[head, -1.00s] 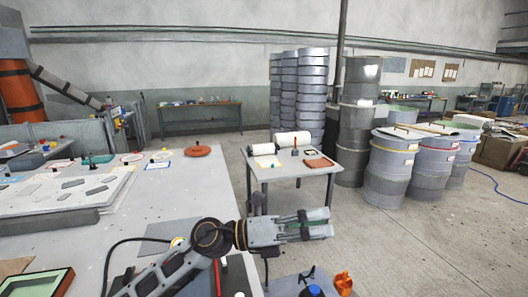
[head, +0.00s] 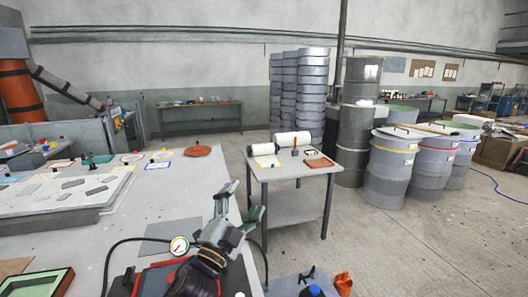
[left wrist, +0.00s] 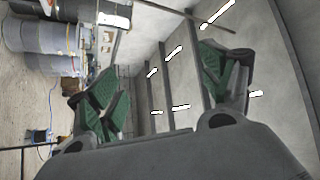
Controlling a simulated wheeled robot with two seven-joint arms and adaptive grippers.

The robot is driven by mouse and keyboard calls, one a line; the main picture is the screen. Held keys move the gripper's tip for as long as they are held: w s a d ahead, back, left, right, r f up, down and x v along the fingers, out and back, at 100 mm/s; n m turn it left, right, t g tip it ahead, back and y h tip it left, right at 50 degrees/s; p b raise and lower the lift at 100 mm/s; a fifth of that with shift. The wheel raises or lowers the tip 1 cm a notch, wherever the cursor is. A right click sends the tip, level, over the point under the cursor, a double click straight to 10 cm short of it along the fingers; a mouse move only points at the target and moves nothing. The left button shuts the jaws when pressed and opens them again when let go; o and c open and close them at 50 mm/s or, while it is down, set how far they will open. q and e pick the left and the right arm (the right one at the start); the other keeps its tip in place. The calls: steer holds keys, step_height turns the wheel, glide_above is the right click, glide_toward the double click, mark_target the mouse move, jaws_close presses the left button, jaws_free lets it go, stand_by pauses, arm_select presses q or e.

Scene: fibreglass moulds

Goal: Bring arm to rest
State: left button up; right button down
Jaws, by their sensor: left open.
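My left gripper (head: 245,207) is in the lower middle of the head view, above the right edge of the big grey worktable (head: 190,190). Its fingers point up and away, spread apart with nothing between them. In the left wrist view the two green-padded fingers (left wrist: 165,95) stand wide apart, with the wall and ceiling beyond them. My right gripper is not in view.
A pressure gauge (head: 179,245) with a black hose stands beside my left arm. A small side table (head: 285,172) with rolls and tools stands to the right. Drums (head: 388,175) stand farther right. Bottles (head: 343,283) are at the bottom right. Open floor lies between.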

arm_select(q)
steer(key=s+a+f+n+g+y, duration=0.25)
steer(key=a+f+n+y, duration=0.3)
steer(key=f, duration=0.45)
steer(key=s+a+f+n+g+y, duration=0.1)
steer(key=a+f+n+g+y, duration=0.5)
steer(key=f, duration=0.5)
steer(key=s+a+f+n+g+h, duration=0.1)
steer(key=s+a+f+g, duration=0.25)
steer(key=s+f, duration=0.55)
steer(key=s+a+f+n+g+h, duration=0.2)
steer(key=s+f+g, duration=0.4)
steer(key=s, duration=0.6)
step_height(320, 180, down, 28)
steer(key=s+p, duration=0.2)
steer(key=p, duration=0.3)
steer(key=s+a+f+p, duration=0.2)
steer(key=s+f, duration=0.6)
steer(key=s, duration=0.3)
steer(key=s+a+f+g+p, duration=0.1)
steer(key=s+a+f+p, duration=0.1)
steer(key=s+f, duration=0.5)
steer(key=s+p, duration=0.1)
steer(key=s, duration=0.4)
steer(key=shift+f+g+y, duration=0.3)
steer(key=shift+f+y, duration=0.05)
steer(key=shift+f, duration=0.05)
